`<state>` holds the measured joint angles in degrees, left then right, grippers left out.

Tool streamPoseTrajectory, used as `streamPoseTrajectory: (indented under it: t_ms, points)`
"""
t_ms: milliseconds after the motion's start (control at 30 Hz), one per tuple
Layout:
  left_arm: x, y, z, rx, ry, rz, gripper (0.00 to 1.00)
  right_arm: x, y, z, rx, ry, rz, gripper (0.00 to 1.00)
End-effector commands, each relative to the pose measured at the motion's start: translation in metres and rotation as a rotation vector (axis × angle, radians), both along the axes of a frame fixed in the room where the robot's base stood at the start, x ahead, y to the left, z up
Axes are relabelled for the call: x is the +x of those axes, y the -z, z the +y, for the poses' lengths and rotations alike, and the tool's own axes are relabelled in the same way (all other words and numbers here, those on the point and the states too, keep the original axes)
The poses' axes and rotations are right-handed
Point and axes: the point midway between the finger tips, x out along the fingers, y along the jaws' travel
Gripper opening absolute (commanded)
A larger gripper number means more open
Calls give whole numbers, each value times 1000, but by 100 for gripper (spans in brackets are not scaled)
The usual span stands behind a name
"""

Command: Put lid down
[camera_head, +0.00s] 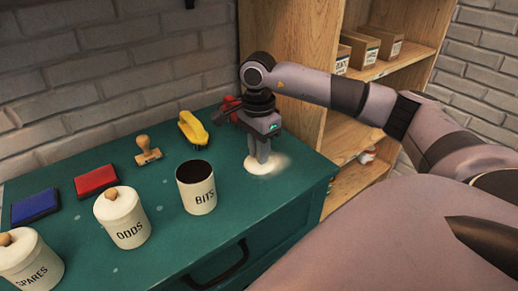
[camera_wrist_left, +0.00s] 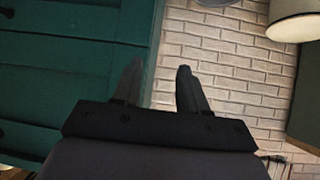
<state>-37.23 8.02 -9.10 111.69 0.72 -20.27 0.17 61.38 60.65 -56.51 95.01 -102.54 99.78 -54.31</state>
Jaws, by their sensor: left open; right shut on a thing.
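The cream lid (camera_head: 255,169) is a pale disc at the right end of the green table top, right of the BITS canister (camera_head: 198,194). My right gripper (camera_head: 260,158) points down over it, shut on its knob, which the fingers hide. The lid is at or just above the table surface; I cannot tell if it touches. The BITS canister stands upright, open, with a dark inside. My left gripper (camera_wrist_left: 158,72) is open and empty in the left wrist view. It is not seen in the head view.
Lidded canisters ODDS (camera_head: 127,232) and SPARES (camera_head: 28,264) stand at the front left. A red pad (camera_head: 96,179), blue pad (camera_head: 36,206), wooden stamp (camera_head: 147,152) and yellow brush (camera_head: 191,130) lie behind. A wooden shelf (camera_head: 347,134) stands right of the green table (camera_head: 160,251).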

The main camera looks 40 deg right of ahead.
Motion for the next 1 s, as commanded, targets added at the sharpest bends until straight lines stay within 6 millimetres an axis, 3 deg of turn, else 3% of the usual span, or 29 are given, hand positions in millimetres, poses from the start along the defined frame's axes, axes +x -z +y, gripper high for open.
streamPoseTrajectory:
  t_ms: [267,300,367,400,767,1000]
  points:
    - [0,3,0,0,0,-1,43,0,3,0,0,1,0,0]
    - [0,3,0,0,0,0,43,0,3,0,0,1,0,23]
    - [0,2,0,0,0,-1,43,0,2,0,0,1,0,42]
    - [0,2,0,0,0,-1,43,0,2,0,0,1,0,45]
    - [0,-2,0,-1,1,-1,43,0,-3,0,1,0,-1,45]
    - [0,1,0,-1,1,-1,43,2,-46,1,2,0,-6,45]
